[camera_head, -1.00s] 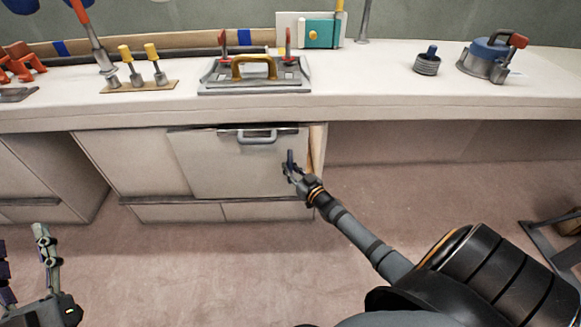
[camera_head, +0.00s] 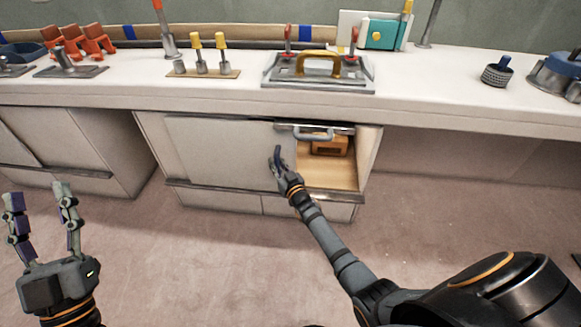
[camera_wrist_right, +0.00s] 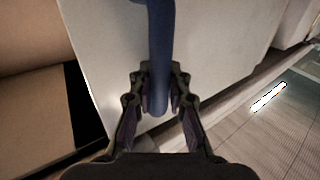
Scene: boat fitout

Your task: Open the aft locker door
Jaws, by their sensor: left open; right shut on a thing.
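The aft locker door (camera_head: 215,150) is a pale flat panel on the cabinet under the counter. It stands partly open, parallel to the cabinet front, with the right part of the locker uncovered. A blue upright handle (camera_head: 277,154) is at the door's right edge. My right gripper (camera_head: 281,173) is shut on this handle. The right wrist view shows the handle (camera_wrist_right: 160,50) between the fingers of the right gripper (camera_wrist_right: 157,105), with the door (camera_wrist_right: 110,40) behind. My left gripper (camera_head: 40,195) is open and empty at the lower left, away from the cabinet.
A tan box (camera_head: 330,145) sits inside the locker opening. The counter (camera_head: 230,96) overhangs the cabinet and bears a grey plate with a yellow handle (camera_head: 318,66). The floor (camera_head: 180,265) in front is clear.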

